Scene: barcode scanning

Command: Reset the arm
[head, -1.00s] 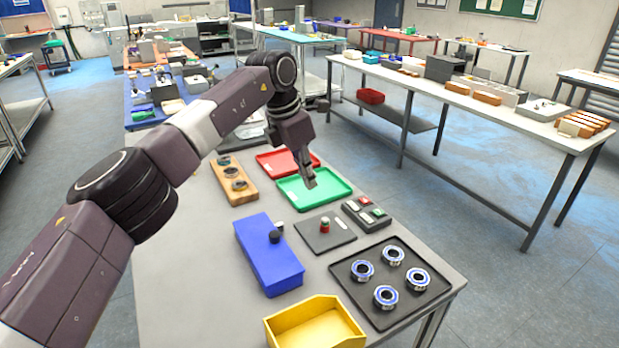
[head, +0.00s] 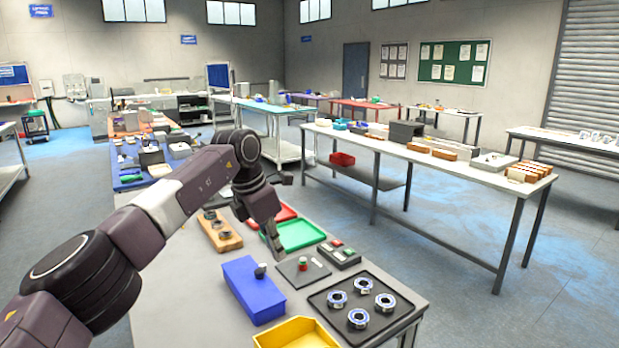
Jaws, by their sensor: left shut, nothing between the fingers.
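My left arm comes in from the left over the grey worktable (head: 185,322). Its gripper (head: 277,252) points down, shut and empty, in front of the green tray (head: 300,236). In the picture it overlaps the tray's left side; its height above the table is hard to tell. My right gripper is not in view.
On the table are a red tray (head: 284,214), a wooden block with rings (head: 219,233), a blue box (head: 253,290), a button box (head: 339,255), a black tray (head: 390,320) with several bearings, and a yellow bin (head: 297,334). A long white table (head: 400,146) stands right; floor between is open.

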